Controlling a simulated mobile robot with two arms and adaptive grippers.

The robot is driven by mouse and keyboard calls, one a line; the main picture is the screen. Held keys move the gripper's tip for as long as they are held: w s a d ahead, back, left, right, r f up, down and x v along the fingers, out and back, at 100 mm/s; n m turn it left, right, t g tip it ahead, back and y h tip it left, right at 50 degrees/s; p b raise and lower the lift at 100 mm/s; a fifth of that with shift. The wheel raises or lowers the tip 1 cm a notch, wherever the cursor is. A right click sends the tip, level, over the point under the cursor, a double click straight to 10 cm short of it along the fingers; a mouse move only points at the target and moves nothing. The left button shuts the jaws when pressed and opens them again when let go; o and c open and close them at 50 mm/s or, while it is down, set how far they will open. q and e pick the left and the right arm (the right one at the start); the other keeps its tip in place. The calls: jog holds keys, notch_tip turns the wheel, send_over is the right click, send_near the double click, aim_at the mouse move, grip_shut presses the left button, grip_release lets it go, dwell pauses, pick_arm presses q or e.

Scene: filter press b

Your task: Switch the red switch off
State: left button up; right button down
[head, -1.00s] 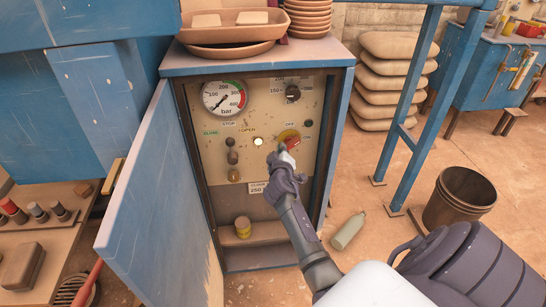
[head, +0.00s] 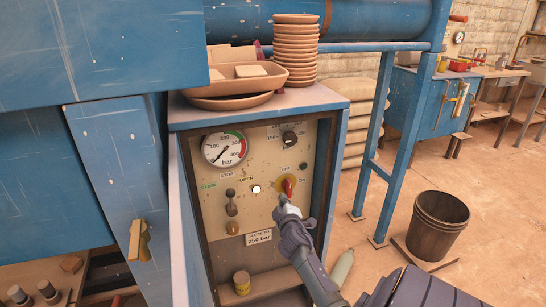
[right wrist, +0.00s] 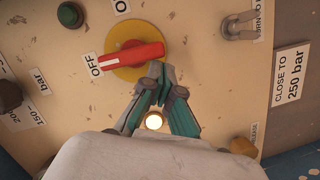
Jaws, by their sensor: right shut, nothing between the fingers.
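The red switch (head: 288,187) is a rotary handle on a yellow disc, on the beige panel (head: 216,195) of the blue cabinet. In the right wrist view the red switch (right wrist: 132,56) lies with one end at the OFF label (right wrist: 94,66). In the head view it stands nearly upright, toward OFF. My right gripper (head: 283,205) is shut and empty just below the handle. In the right wrist view its fingertips (right wrist: 157,78) are close to the handle's other end; I cannot tell whether they touch. My left gripper is not in view.
A lit lamp (head: 256,189), a pressure gauge (head: 224,149) and a black knob (head: 289,138) share the panel. Stacked clay dishes (head: 292,48) stand on the cabinet top. A metal bucket (head: 438,225) and a bottle (head: 342,268) are on the floor at right.

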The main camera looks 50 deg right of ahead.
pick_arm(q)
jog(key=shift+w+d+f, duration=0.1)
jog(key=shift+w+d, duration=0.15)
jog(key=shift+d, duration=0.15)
pick_arm(e)
jog(key=shift+d+f+n, duration=0.1)
jog(key=shift+n, duration=0.2)
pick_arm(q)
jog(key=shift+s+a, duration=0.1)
pick_arm(e)
jog(key=shift+s, duration=0.1)
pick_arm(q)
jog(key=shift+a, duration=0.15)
pick_arm(e)
jog(key=v, duration=1.2)
